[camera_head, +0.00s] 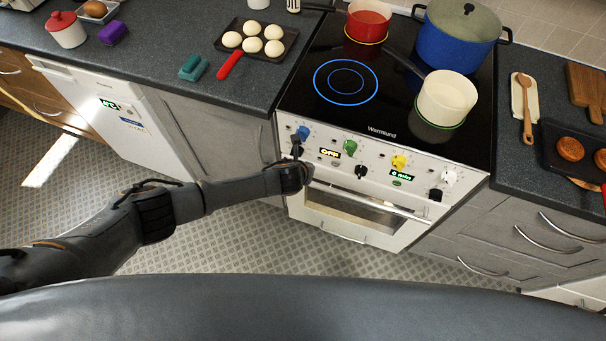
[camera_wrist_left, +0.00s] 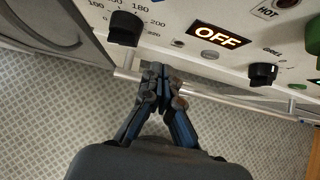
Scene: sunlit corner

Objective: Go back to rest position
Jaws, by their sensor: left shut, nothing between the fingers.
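My left arm reaches in from the left in the head view. My left gripper (camera_head: 297,146) is in front of the stove's control panel, near the blue knob (camera_head: 303,132) and the display reading OFF (camera_head: 329,153). In the left wrist view the left gripper (camera_wrist_left: 160,72) has its fingers together and empty, over the oven's handle bar (camera_wrist_left: 128,74), below the display (camera_wrist_left: 217,36). I cannot tell whether it touches the bar. My right gripper is not in view.
The stove's glass top (camera_head: 325,110) has a lit blue ring, a white pot (camera_head: 446,98), a red pot (camera_head: 368,20) and a large blue pot (camera_head: 455,40). A bun tray (camera_head: 287,58) stands on the left counter. Patterned floor (camera_head: 225,237) is open below the cabinets.

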